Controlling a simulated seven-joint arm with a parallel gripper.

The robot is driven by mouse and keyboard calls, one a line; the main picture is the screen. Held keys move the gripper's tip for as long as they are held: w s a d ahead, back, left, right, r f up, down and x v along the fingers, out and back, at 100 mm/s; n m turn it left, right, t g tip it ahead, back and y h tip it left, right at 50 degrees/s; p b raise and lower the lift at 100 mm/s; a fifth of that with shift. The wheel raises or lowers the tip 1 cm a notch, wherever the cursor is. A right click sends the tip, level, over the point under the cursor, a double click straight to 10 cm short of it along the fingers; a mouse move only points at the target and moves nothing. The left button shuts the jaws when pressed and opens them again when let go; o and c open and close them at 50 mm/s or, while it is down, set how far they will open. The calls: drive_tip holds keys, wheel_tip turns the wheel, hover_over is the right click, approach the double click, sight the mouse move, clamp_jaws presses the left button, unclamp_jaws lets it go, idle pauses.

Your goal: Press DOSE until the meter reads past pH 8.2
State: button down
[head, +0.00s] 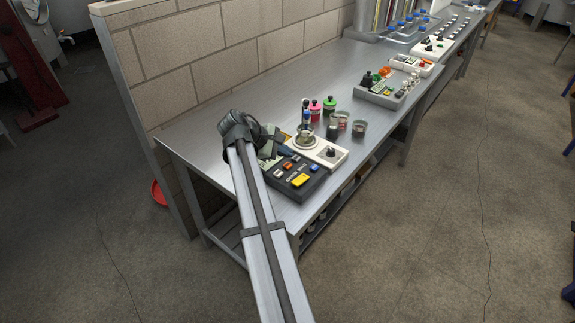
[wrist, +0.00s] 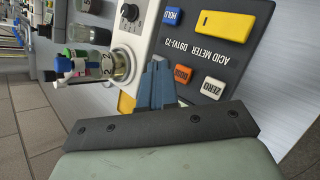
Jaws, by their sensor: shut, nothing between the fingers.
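The acid meter (head: 296,187) is a dark box on the bench with coloured buttons. In the wrist view its face (wrist: 222,75) shows rotated, with a large yellow button (wrist: 225,25), a blue HOLD button (wrist: 172,16), an orange button (wrist: 182,75) and a white ZERO button (wrist: 213,86). The orange button's lettering is hard to read. I see no readable pH display. My gripper (wrist: 157,62) is shut and empty, its blue-grey fingers beside the orange button; contact cannot be told. In the head view my gripper (head: 286,152) is at the meter's far side.
A white stirrer (head: 330,153) with a black knob carries a glass vessel (wrist: 120,68) close to my fingers. Green and pink-red capped bottles (head: 329,107) and small jars (head: 359,128) stand behind. The bench (head: 215,100) is bare toward the wall.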

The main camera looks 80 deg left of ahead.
sight(285, 166)
drive_tip(key=shift+r, duration=1.7)
